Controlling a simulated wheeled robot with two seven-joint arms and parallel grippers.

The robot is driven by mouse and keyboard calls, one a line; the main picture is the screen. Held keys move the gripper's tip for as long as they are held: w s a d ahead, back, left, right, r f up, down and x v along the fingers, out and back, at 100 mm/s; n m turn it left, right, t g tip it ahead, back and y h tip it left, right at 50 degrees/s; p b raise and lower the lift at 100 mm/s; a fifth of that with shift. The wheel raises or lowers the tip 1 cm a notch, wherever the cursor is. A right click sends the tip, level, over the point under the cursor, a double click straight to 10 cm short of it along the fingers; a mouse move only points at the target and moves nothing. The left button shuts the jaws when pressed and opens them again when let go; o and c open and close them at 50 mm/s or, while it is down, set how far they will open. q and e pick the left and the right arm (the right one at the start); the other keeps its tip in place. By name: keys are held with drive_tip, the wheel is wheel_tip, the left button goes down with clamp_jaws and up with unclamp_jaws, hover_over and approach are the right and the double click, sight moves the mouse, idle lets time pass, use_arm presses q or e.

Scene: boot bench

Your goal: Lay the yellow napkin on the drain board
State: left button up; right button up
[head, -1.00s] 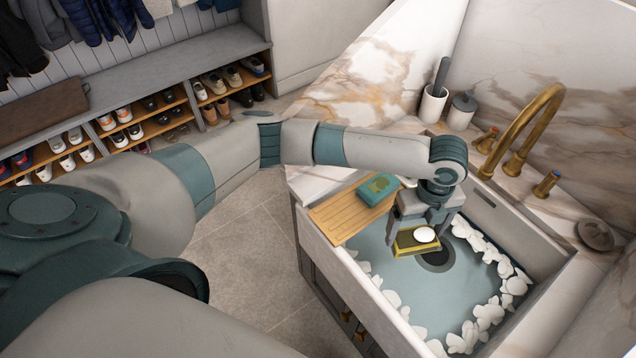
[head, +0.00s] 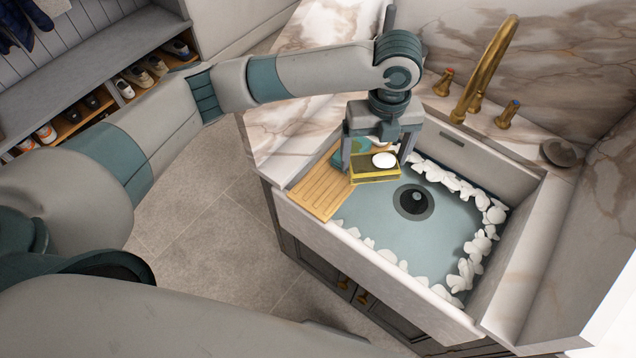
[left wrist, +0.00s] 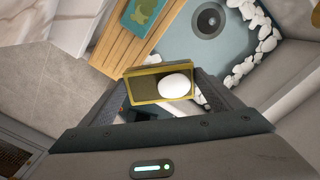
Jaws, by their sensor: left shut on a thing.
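The yellow napkin (head: 366,179) looks like a folded, boxy piece with a dark top and a white foam-like blob (head: 384,160) on it. It also shows in the left wrist view (left wrist: 141,90). My left gripper (head: 376,166) is shut on it, with one finger at each end, and holds it above the sink by the drain board's right edge. The wooden drain board (head: 323,190) lies across the left end of the sink; the gripper hides part of it. My right gripper is not in view.
A teal packet (left wrist: 142,12) with a green patch lies on the drain board, mostly hidden behind my gripper in the head view. The sink (head: 385,222) holds bluish water edged with white foam. A brass faucet (head: 487,70) stands behind it. The board's front part is bare.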

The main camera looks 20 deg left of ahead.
use_arm(q)
drive_tip(key=a+f+p, duration=0.1)
drive_tip(key=a+f, duration=0.1)
drive_tip(key=a, duration=0.1)
drive_tip(key=s+a+f+p, duration=0.1)
drive_tip(key=a+f, duration=0.1)
drive_tip(key=a, duration=0.2)
drive_tip(key=a+f+p, duration=0.1)
drive_tip(key=a+f, duration=0.1)
drive_tip(key=a, duration=0.2)
drive_tip(key=shift+s+f+p, duration=0.2)
drive_tip(key=shift+f+p, duration=0.05)
drive_tip(key=shift+p, duration=0.15)
drive_tip(key=shift+a+f, duration=0.25)
drive_tip(key=shift+a, duration=0.05)
drive_tip(key=shift+f, duration=0.1)
wheel_tip(320, 180, down, 3)
drive_tip(key=shift+r+p, duration=0.2)
drive_tip(key=shift+p, duration=0.45)
drive_tip(key=shift+f, duration=0.6)
drive_tip(key=shift+f, duration=0.1)
drive_tip(key=o, duration=1)
